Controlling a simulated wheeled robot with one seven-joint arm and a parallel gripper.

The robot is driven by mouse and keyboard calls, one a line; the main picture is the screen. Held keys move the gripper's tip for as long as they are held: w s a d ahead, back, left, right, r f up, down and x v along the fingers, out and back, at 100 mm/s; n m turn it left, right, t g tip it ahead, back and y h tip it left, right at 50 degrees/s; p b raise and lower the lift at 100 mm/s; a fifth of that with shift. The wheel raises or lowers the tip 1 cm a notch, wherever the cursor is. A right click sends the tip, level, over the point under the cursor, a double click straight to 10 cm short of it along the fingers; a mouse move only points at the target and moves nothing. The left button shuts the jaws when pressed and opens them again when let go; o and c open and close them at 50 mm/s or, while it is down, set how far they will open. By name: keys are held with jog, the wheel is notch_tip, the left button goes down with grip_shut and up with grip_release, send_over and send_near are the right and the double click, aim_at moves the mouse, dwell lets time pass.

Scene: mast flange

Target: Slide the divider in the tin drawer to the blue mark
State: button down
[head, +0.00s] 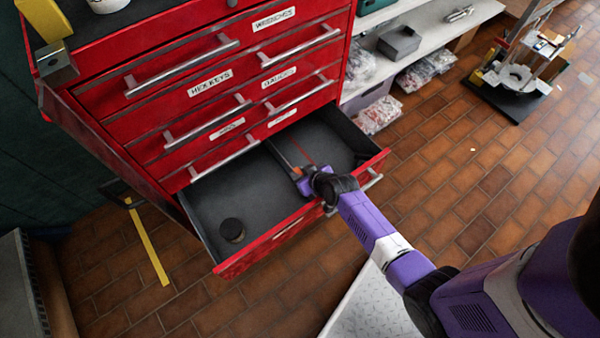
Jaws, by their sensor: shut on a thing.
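The tin drawer (220,190) is pulled out at the bottom of a red tool cabinet, with a dark grey floor and a red front. A thin divider (281,157) runs from the back of the drawer towards the front, right of the middle. My gripper (299,176), purple and black, reaches in over the drawer front and is shut on the divider's near end, hiding part of it. A thin red line (303,152) shows on the drawer floor just right of the divider. I cannot make out a blue mark.
A black round object (232,230) lies in the drawer's left front. Closed labelled drawers with bar handles (210,118) are above. A shelf (430,40) with bags and a grey bin stands at right. The drawer floor right of the red line looks clear.

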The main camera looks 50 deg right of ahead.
jog(key=c, duration=1.2)
grip_release()
jog(key=shift+c, duration=0.2)
jog(key=p+v, duration=0.2)
jog(key=v, duration=0.5)
jog(key=shift+s+a+r, duration=0.15)
jog(key=shift+s+r, duration=0.1)
jog(key=shift+s, duration=0.05)
